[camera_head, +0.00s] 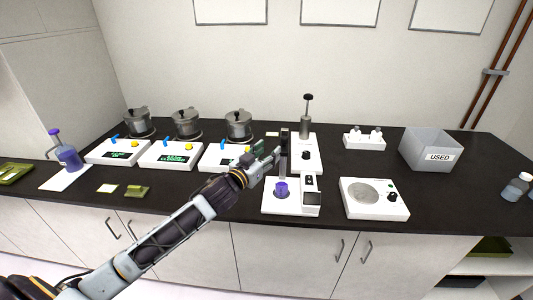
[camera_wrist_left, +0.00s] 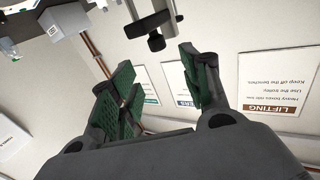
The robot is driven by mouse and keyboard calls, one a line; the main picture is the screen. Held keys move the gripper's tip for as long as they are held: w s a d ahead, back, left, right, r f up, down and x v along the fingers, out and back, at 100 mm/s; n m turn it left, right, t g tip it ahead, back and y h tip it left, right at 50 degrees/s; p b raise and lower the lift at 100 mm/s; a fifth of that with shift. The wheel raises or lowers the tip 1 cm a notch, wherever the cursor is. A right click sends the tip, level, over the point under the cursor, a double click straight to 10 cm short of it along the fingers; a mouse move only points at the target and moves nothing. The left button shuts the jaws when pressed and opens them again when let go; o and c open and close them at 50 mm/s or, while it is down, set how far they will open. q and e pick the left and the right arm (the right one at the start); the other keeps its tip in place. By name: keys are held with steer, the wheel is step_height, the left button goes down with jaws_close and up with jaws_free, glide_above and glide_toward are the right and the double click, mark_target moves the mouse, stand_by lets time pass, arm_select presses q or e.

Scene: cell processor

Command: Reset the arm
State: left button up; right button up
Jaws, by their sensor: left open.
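My left arm (camera_head: 190,222) reaches up from the lower left in the head view. My left gripper (camera_head: 272,155) is above the bench, just left of the dark upright of a white instrument (camera_head: 292,207) with a purple piece (camera_head: 281,188) on it. In the left wrist view the gripper (camera_wrist_left: 158,82) has its green-padded fingers apart with nothing between them. A dark bracket-like part (camera_wrist_left: 153,22) shows just beyond the fingers; I cannot tell whether it touches them. My right gripper is not in view.
Three white units with steel pots (camera_head: 187,123) stand left of the gripper. A purple-liquid flask (camera_head: 68,157) is at far left. A white round-welled device (camera_head: 374,199), a tube rack (camera_head: 364,141) and a grey "USED" bin (camera_head: 430,149) stand right. The bench's front edge (camera_head: 190,208) runs below.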

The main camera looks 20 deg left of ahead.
arm_select(q)
steer(key=shift+f, duration=0.1)
steer(key=s+f+n+g+y, duration=0.1)
steer(key=s+f+g+y, duration=0.3)
steer(key=s+f+g, duration=1.05)
steer(key=s+d+f, duration=0.1)
steer(key=s+f, duration=1.1)
steer(key=s, duration=0.3)
steer(key=s+f, duration=0.3)
steer(key=f, duration=3.1)
steer(key=s+a+f+g, duration=0.1)
steer(key=s+a+f, duration=0.1)
steer(key=s+f, duration=0.7)
steer(key=s+a+f+g, duration=0.1)
steer(key=s+f, duration=0.9)
steer(key=s, duration=0.3)
steer(key=shift+s+a+f+m+h, duration=0.15)
steer(key=shift+a+m+h, duration=0.15)
steer(key=shift+a+m, duration=0.1)
